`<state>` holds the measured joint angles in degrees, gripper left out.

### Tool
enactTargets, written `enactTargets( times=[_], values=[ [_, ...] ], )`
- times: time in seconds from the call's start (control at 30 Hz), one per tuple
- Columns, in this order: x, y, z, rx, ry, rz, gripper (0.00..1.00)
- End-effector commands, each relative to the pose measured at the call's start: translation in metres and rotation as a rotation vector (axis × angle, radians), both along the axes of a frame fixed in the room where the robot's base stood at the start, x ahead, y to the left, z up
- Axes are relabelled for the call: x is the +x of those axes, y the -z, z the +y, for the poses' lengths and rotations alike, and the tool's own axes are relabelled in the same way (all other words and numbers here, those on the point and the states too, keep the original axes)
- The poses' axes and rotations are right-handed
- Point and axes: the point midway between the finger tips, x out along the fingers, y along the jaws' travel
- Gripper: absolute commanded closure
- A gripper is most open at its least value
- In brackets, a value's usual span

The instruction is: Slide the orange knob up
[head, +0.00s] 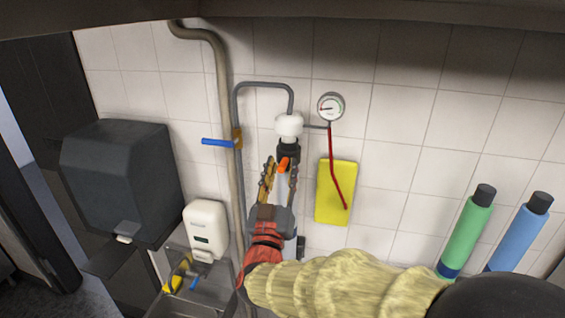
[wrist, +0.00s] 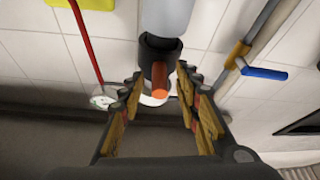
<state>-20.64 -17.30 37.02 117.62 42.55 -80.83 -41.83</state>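The orange knob (head: 283,164) sticks out from the black collar (head: 289,149) of a vertical wall fitting, under its white top (head: 289,124). In the wrist view the orange knob (wrist: 159,79) points towards the camera, in front of the black collar (wrist: 158,50). My gripper (head: 280,170) is open, with its fingers pointing up at the fitting. In the wrist view my gripper's fingers (wrist: 158,84) stand to either side of the knob, with a gap on both sides. I cannot tell whether the fingertips reach as deep as the knob.
A blue-handled valve (head: 218,142) on a pipe is to the left. A pressure gauge (head: 331,107) with a red hose (head: 332,160) and a yellow panel (head: 330,205) are to the right. A soap dispenser (head: 205,228) and dark dispenser (head: 120,180) are further left.

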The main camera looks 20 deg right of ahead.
Motion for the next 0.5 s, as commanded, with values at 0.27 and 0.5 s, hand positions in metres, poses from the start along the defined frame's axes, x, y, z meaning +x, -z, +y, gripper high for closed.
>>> enactTargets(
  times=[0.27,0.5],
  values=[
    [0.0097,-0.0037,-0.0045,0.001,-0.001,0.000,0.67],
    [0.0094,-0.0036,-0.0044,0.001,-0.001,0.000,0.72]
  ],
)
